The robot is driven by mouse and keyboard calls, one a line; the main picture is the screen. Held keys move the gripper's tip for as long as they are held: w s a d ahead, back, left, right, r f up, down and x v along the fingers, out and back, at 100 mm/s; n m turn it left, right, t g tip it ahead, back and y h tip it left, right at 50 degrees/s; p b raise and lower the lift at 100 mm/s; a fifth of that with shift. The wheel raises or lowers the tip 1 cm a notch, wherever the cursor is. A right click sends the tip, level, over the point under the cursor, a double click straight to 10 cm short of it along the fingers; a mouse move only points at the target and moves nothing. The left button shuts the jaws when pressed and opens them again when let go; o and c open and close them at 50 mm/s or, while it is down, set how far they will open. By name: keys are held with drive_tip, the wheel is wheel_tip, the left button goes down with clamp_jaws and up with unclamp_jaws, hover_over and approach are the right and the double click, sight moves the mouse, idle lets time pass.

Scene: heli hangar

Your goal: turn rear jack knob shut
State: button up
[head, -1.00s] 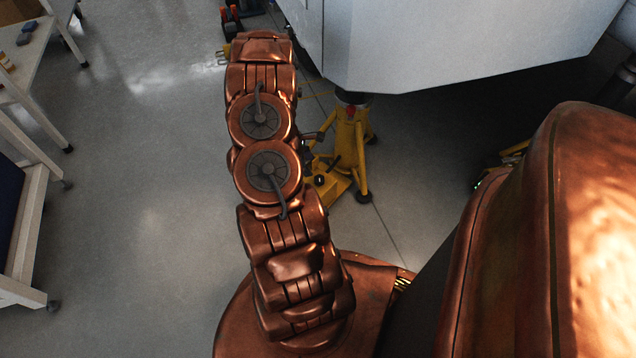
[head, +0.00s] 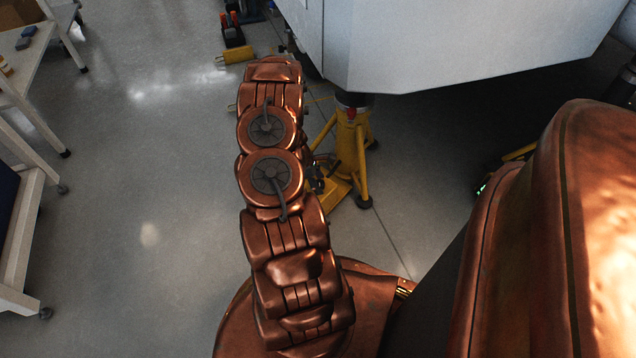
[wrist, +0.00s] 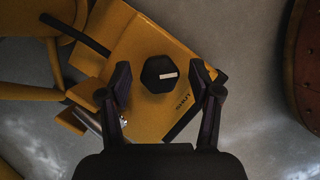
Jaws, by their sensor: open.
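The yellow jack (head: 352,150) stands under the pale aircraft body in the head view, partly hidden by my arm. In the wrist view its yellow base plate (wrist: 142,45) fills the middle, with a black faceted knob (wrist: 159,74) bearing a white bar mark. The word "SHUT" is printed on the plate to the right of the knob. My gripper (wrist: 160,80) is open, with one finger on each side of the knob and a gap to both. I cannot tell how high the fingertips are above the plate.
The pale aircraft body (head: 450,45) hangs over the jack at the upper right. White-framed tables (head: 22,70) stand at the left. A yellow chock-like item (head: 235,55) lies at the top. The floor between tables and arm is clear.

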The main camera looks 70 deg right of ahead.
drive_tip(key=c, duration=1.1)
